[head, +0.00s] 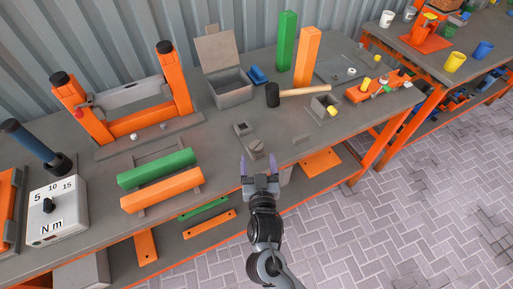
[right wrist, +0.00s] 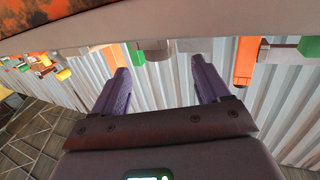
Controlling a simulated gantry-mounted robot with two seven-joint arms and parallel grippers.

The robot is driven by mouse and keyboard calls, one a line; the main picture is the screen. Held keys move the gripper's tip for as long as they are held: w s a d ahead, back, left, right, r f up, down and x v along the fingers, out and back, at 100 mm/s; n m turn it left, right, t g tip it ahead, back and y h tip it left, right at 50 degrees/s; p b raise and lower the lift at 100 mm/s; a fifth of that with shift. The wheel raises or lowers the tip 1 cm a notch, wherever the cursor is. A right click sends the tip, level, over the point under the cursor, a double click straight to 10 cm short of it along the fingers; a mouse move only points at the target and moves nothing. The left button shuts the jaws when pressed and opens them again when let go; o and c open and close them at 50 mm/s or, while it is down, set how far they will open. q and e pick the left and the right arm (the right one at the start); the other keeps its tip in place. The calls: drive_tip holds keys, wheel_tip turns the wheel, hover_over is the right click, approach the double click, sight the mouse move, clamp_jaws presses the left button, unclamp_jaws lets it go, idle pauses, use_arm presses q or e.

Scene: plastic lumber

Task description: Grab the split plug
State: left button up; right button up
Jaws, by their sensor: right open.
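A small grey round piece that looks like the split plug (head: 256,147) stands near the front edge of the workbench (head: 223,150). My right gripper (head: 258,160) is open and empty at the bench's front edge. Its fingertips point toward the plug, just in front of it, one to each side. In the right wrist view the open fingers (right wrist: 157,62) show with a gap between them. A pale grey piece (right wrist: 155,50) appears beyond that gap; I cannot tell if it is the plug. My left gripper is not in view.
A small square grey socket block (head: 242,129) sits behind the plug. A mallet (head: 290,92) and a grey box with a yellow piece (head: 324,106) lie to the right. Green (head: 157,168) and orange (head: 162,190) bars lie to the left. An open grey bin (head: 231,90) stands behind.

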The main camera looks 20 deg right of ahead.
sight(257, 150)
drive_tip(key=b+x, duration=0.1)
drive_tip(key=x, duration=0.3)
drive_tip(key=shift+w, duration=0.25)
drive_tip(key=shift+c, duration=0.3)
drive_tip(key=c, duration=1)
drive_tip(key=shift+c, duration=0.3)
drive_tip(key=shift+r, duration=0.15)
